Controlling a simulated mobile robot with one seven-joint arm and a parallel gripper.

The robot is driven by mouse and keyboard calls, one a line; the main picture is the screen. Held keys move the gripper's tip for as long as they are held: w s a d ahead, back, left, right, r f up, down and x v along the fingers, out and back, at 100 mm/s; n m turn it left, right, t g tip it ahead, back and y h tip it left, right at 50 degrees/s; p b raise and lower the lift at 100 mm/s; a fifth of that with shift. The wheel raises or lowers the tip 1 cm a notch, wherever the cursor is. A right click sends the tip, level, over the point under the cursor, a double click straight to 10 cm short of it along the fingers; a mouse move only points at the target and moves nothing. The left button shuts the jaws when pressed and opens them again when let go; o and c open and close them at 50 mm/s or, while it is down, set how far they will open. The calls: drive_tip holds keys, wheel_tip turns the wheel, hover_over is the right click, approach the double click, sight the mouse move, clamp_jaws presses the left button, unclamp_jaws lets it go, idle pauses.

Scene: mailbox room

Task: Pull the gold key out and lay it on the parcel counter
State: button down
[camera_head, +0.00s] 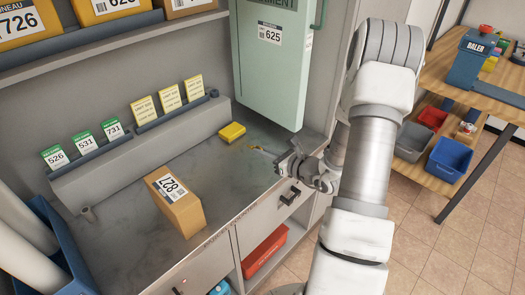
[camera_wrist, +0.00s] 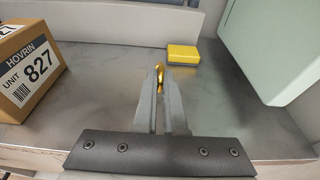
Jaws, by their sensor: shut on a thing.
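My gripper (camera_head: 277,157) is shut on the gold key (camera_head: 257,149) and holds it over the grey parcel counter (camera_head: 132,222), near its right front part. In the wrist view the gold key (camera_wrist: 161,70) shows as a small gold piece between the fingertips of my gripper (camera_wrist: 160,80). Most of the key is hidden by the fingers. Bare grey counter (camera_wrist: 225,110) lies beneath and around it. The key is clear of any lock in view. I cannot tell whether it touches the counter.
A cardboard parcel marked 827 (camera_head: 176,202) stands on the counter, left of my gripper. A yellow block (camera_head: 232,132) lies behind. A pale green door marked 625 (camera_head: 275,65) hangs open above the back right. Bare counter lies between parcel and gripper.

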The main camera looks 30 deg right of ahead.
sight(263, 177)
drive_tip(key=shift+f+b, duration=3.3)
drive_tip(key=shift+f, duration=1.1)
drive_tip(key=c, duration=0.9)
unclamp_jaws()
drive_tip(key=shift+s, duration=0.1)
drive_tip(key=shift+p+v, duration=0.55)
drive_tip(key=shift+v, duration=4)
